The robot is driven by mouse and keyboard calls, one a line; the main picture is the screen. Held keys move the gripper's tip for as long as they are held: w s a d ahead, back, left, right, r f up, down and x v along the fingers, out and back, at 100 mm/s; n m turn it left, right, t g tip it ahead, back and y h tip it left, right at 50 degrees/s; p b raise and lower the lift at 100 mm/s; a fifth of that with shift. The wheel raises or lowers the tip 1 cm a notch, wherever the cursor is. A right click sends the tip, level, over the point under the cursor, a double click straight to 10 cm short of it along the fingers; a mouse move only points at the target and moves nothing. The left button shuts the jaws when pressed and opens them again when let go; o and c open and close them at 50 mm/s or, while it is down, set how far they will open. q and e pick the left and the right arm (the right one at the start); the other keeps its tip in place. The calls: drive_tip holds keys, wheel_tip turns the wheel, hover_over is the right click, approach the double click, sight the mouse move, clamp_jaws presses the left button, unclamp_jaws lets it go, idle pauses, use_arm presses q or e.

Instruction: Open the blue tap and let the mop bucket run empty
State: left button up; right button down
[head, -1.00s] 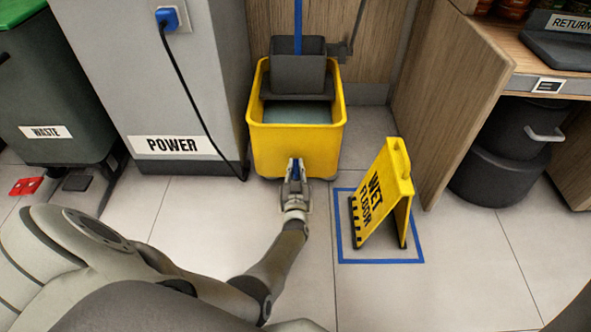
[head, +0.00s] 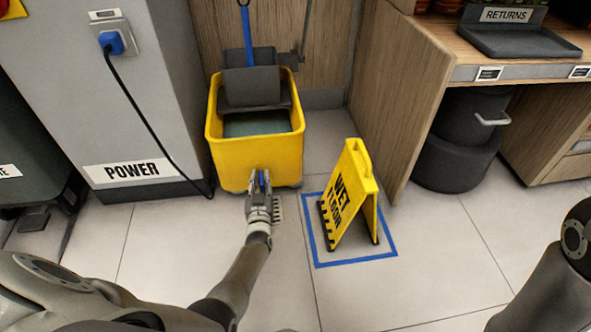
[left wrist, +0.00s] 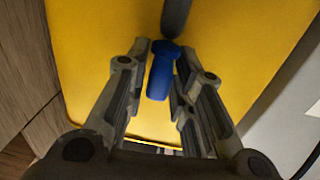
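The yellow mop bucket (head: 254,155) stands on the floor against the wood panel, with grey-green water (head: 255,124) showing inside. The blue tap (left wrist: 161,75) is low on its front; it also shows in the head view (head: 260,180) as a small blue strip. My left gripper (head: 261,178) is at the bucket's front with one finger on each side of the tap. My right gripper is out of view. No outflow is visible.
A yellow wet floor sign (head: 351,200) stands inside a blue floor square (head: 355,261) right of the bucket. A grey POWER cabinet (head: 160,90) with a hanging black cable stands left. Dark round containers (head: 455,160) sit under the returns counter.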

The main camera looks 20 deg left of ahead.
use_arm(q)
drive_tip(key=m+h, duration=0.1)
drive_tip(key=m+t+h, duration=0.1)
drive_tip(key=shift+s+a+h, duration=0.1)
drive_tip(key=shift+a+h, duration=0.1)
drive_tip(key=shift+h, duration=0.1)
drive_tip(key=m+h+b, duration=0.1)
drive_tip(key=h, duration=0.1)
drive_tip(key=shift+a+m+t+h, duration=0.1)
drive_tip(key=shift+m+t+h, duration=0.2)
drive_tip(key=shift+a+f+m+h+b, duration=0.15)
drive_tip(key=shift+m+h+b, duration=0.9)
drive_tip(key=shift+h, duration=0.75)
drive_tip(key=m+h+b, duration=0.2)
drive_tip(key=h, duration=0.1)
drive_tip(key=shift+a+b, duration=0.1)
drive_tip(key=shift+b, duration=0.3)
drive_tip(key=p+v, duration=0.6)
drive_tip(key=v, duration=0.5)
drive_tip(key=s+d+r+m+t+h+p, duration=0.1)
drive_tip(key=d+r+t+h+p, duration=0.1)
drive_tip(key=d+r, duration=1)
drive_tip(key=s+d+r+m+t+h+p, duration=0.1)
drive_tip(key=d+r+h+p, duration=0.3)
drive_tip(key=d+r, duration=0.7)
wheel_tip(320, 180, up, 6)
drive_tip(key=shift+s+d+f+m+t+h+p, duration=0.1)
drive_tip(key=shift+s+d+m+t+h+p, duration=0.4)
drive_tip(key=shift+h, duration=0.5)
drive_tip(key=shift+a, duration=0.15)
